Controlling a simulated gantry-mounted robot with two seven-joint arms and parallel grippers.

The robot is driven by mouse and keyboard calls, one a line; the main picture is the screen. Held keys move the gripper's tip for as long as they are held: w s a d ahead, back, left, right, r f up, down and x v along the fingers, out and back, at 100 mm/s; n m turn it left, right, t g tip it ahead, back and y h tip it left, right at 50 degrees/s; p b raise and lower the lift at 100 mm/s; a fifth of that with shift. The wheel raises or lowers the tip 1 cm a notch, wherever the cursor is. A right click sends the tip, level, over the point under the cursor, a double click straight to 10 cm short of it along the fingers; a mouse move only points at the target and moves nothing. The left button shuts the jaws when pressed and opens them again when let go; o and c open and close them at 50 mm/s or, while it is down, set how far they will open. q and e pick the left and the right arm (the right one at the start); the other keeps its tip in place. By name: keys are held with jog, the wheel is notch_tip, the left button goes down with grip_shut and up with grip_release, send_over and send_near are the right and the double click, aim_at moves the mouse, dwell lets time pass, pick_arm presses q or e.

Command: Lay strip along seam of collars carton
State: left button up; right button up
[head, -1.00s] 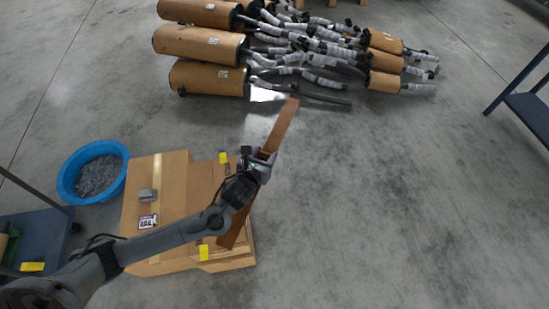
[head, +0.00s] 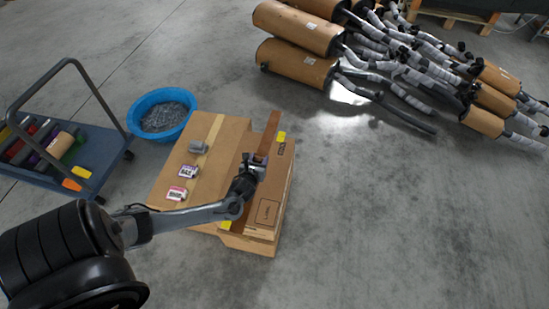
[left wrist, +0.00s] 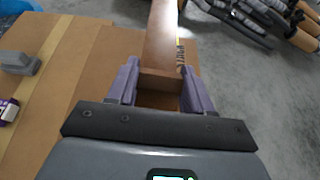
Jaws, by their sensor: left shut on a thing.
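My left gripper (head: 256,166) is shut on a long brown strip (head: 268,133), held over the right part of the cartons. In the left wrist view the strip (left wrist: 160,45) runs away from me between the purple fingers of the gripper (left wrist: 158,88). One carton (head: 218,135) with a pale tape line lies at left. The arm and strip hide part of the seam, and I cannot tell if the strip touches the cardboard. My right gripper is not in view.
A grey block (head: 198,147) and two small labelled packs (head: 187,171) (head: 177,193) lie on the left carton. A blue tub (head: 162,114) stands behind it. A cart (head: 96,150) is at left. Wrapped mufflers (head: 297,63) lie at the back right. The floor at right is clear.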

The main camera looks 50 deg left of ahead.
pick_arm(q)
jog(key=shift+s+a+f+g, duration=0.15)
jog(key=shift+s+a+f, duration=0.1)
jog(key=shift+s+f, duration=0.15)
jog(key=shift+s+a+f+g, duration=0.15)
jog(key=shift+s+a+f, duration=0.1)
jog(key=shift+f, duration=0.2)
jog(key=shift+r, duration=0.1)
jog(key=shift+r+p, duration=0.1)
jog(key=shift+p, duration=0.35)
notch_tip(320, 180, down, 7)
jog(key=b, duration=0.4)
jog(key=shift+f+b, duration=0.45)
jog(key=shift+f, duration=0.25)
